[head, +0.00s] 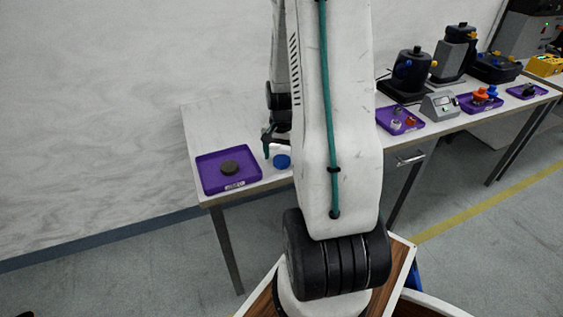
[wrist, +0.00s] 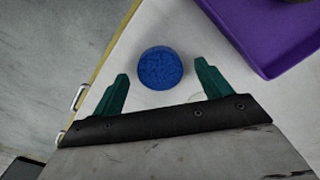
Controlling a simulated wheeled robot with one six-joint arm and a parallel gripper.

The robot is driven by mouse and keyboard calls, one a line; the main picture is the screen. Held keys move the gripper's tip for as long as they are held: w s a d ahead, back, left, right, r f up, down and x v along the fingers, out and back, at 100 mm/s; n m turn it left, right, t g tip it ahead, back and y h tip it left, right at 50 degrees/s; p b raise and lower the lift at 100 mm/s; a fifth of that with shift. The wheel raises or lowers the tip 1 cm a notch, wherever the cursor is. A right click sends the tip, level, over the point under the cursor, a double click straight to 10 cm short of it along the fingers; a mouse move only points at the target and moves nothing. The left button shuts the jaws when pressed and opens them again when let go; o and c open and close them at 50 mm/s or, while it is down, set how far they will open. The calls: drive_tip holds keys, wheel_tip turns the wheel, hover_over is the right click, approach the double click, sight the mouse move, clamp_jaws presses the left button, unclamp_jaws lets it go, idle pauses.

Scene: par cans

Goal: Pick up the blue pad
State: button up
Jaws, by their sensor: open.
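The blue pad (wrist: 160,68) is a round, flat disc lying on the white table (wrist: 128,62). In the head view the pad (head: 282,161) shows at the table's left part, right of a purple tray, partly covered by my arm. My gripper (wrist: 161,80) is open, with its two green fingers apart. In the wrist view the pad lies between and slightly beyond the fingertips, and I cannot tell the height between them. In the head view my gripper (head: 268,152) is partly hidden, with one green finger showing beside the pad.
A purple tray (head: 207,183) holding a dark round pad (head: 229,167) stands left of the blue pad. It also shows at the upper right in the wrist view (wrist: 262,45). More purple trays, a grey box (head: 440,105) and black machines (head: 411,72) stand further right.

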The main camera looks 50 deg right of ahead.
drive_tip(key=shift+f, duration=0.4)
drive_tip(key=shift+c, duration=0.4)
drive_tip(key=c, duration=1)
drive_tip(key=shift+r, duration=0.1)
